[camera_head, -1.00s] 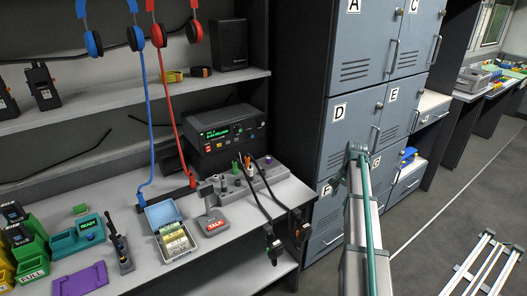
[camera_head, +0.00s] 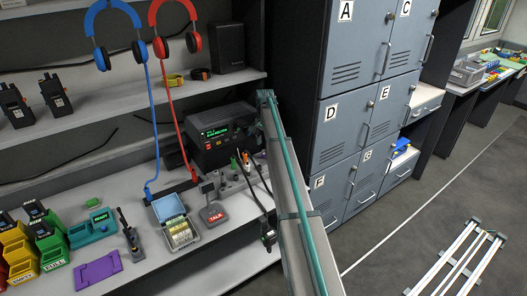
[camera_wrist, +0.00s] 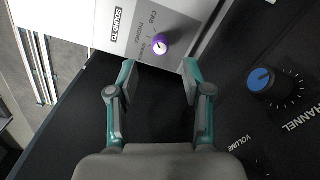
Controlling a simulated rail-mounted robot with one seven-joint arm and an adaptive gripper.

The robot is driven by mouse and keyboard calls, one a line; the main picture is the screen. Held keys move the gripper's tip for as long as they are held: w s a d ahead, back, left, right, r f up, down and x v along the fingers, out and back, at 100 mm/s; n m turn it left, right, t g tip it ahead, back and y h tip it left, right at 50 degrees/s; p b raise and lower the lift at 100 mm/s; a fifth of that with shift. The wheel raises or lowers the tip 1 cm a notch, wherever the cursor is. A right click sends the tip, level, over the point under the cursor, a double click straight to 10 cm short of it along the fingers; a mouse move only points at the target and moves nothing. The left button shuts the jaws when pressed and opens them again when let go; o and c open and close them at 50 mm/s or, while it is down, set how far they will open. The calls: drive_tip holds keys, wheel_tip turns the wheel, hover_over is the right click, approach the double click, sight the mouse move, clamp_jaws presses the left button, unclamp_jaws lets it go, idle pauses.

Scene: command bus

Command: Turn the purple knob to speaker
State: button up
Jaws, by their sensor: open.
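The purple knob (camera_wrist: 160,45) shows in the wrist view on a light grey panel (camera_wrist: 126,33) labelled "SOUND TO", with small words beside the knob, among them "CAB" and "PHONES". The pointer's exact setting is too small to read. My gripper (camera_wrist: 160,71) is open and empty, its two fingertips on either side of and a little short of the knob, apart from it.
A black radio (camera_head: 222,135) stands behind the control box. A blue knob (camera_wrist: 261,79) marked "CHANNEL" is close to the right finger in the wrist view. Lockers (camera_head: 342,110) stand to the right.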

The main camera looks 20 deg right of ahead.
drive_tip(key=shift+f+p, duration=0.7)
drive_tip(key=shift+f, duration=2.35)
clamp_jaws()
